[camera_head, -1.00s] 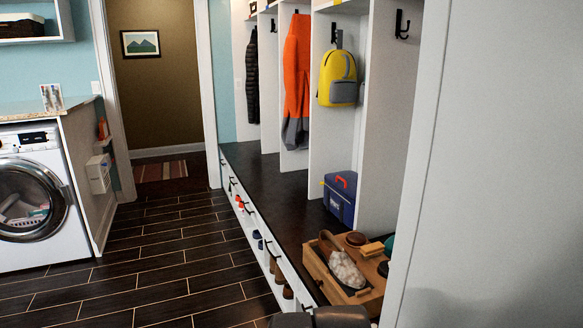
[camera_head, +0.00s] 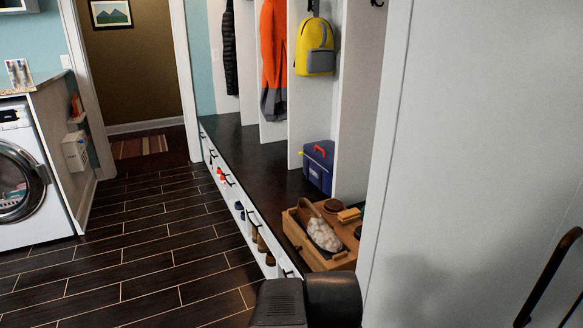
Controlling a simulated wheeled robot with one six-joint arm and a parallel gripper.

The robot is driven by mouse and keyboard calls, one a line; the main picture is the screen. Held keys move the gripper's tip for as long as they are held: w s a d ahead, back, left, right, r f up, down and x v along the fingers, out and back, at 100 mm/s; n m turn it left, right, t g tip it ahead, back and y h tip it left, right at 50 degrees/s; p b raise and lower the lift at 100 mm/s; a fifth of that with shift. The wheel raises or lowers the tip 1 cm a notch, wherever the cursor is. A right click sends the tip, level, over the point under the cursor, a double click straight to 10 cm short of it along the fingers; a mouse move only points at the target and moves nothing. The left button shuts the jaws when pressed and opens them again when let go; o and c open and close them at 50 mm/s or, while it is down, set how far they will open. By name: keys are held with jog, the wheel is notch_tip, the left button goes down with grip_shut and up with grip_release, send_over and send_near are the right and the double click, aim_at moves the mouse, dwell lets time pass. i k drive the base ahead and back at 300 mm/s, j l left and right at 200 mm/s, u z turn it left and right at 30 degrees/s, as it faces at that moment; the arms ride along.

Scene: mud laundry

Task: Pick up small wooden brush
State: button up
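A small tan wooden block (camera_head: 348,215), which looks like the small wooden brush, lies at the back right of an open wooden box (camera_head: 330,262) in the camera_head view. Its bristles cannot be made out. A round brown tin-like item (camera_head: 332,206) is just left of it. A brown shoe-like item (camera_head: 308,212) and a pale fluffy item (camera_head: 325,235) lie at the left and middle of the box. Dark parts of my arm show at the bottom centre, in front of the box. My gripper's fingers do not show.
The box stands on a dark bench (camera_head: 255,170) near a blue case (camera_head: 319,168). A white wall panel (camera_head: 450,130) rises close on the right. A thin dark curved object (camera_head: 545,285) is at lower right. Clear tiled floor (camera_head: 130,250) lies left; a washer (camera_head: 22,180) is beyond.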

aim_at(353, 214)
jog(key=i+j+z, duration=0.3)
jog(key=i+j, duration=0.15)
jog(key=i, duration=0.3)
jog(key=i+j+z, duration=0.3)
jog(key=i+j, duration=0.25)
jog(key=i, duration=0.15)
